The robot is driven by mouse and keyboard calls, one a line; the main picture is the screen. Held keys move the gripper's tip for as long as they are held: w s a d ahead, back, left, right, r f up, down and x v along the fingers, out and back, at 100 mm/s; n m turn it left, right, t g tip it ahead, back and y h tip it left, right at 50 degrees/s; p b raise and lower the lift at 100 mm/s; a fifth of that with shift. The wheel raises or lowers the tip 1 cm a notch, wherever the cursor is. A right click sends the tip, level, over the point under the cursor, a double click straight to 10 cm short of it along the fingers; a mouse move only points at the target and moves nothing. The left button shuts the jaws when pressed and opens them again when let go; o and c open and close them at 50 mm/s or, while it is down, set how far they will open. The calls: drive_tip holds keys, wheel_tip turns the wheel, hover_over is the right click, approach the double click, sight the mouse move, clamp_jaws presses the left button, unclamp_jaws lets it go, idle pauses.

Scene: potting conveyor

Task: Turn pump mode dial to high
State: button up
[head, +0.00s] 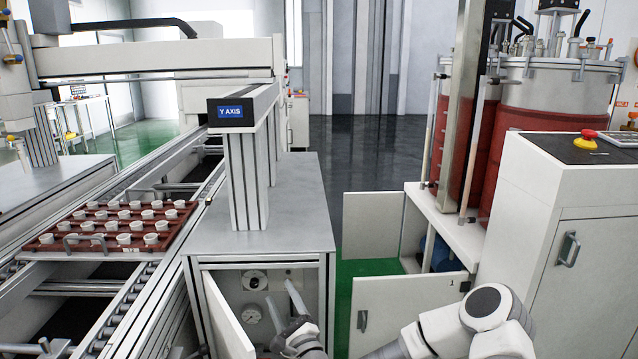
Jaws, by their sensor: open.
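A round dial with a dark knob (256,281) sits on the back panel inside the open cabinet under the Y AXIS table, at the lower middle of the head view. It may be the pump mode dial; its markings are too small to read. My gripper (280,290) is open and empty at the cabinet opening, to the right of the dial and gauge. Its fingers point up and into the cabinet. I cannot tell its exact distance from the dial, but no contact shows.
The cabinet's open door (227,318) stands left of my gripper. The grey table top (290,215) is above it. Another white cabinet with open doors (393,310) stands to the right, below red tanks (540,125). A red tray (70,238) of white cups rests on the conveyor.

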drive_tip(key=s+d+r+n+g+h, duration=0.4)
drive_tip(key=s+d+r+n+g, duration=0.15)
drive_tip(key=d+n, duration=0.35)
drive_tip(key=s+d+r+n+g+h, duration=0.45)
drive_tip(key=s+d+n, duration=0.25)
drive_tip(key=n, duration=0.4)
drive_tip(key=s+d+r+n+g, duration=0.1)
drive_tip(key=s+d+r, duration=0.1)
drive_tip(key=s, duration=0.6)
drive_tip(key=s+d+r+g, duration=0.1)
drive_tip(key=s+d+r, duration=0.15)
drive_tip(key=s, duration=0.45)
drive_tip(key=s+d+r+n+g, duration=0.1)
drive_tip(key=s+d+r, duration=0.15)
drive_tip(key=s, duration=0.55)
wheel_tip(320, 180, up, 23)
drive_tip(key=p, duration=2.2)
drive_tip(key=shift+a+h+p, duration=0.15)
drive_tip(key=shift+h+p, duration=0.15)
drive_tip(key=shift+h, duration=0.05)
drive_tip(key=shift+a, duration=0.15)
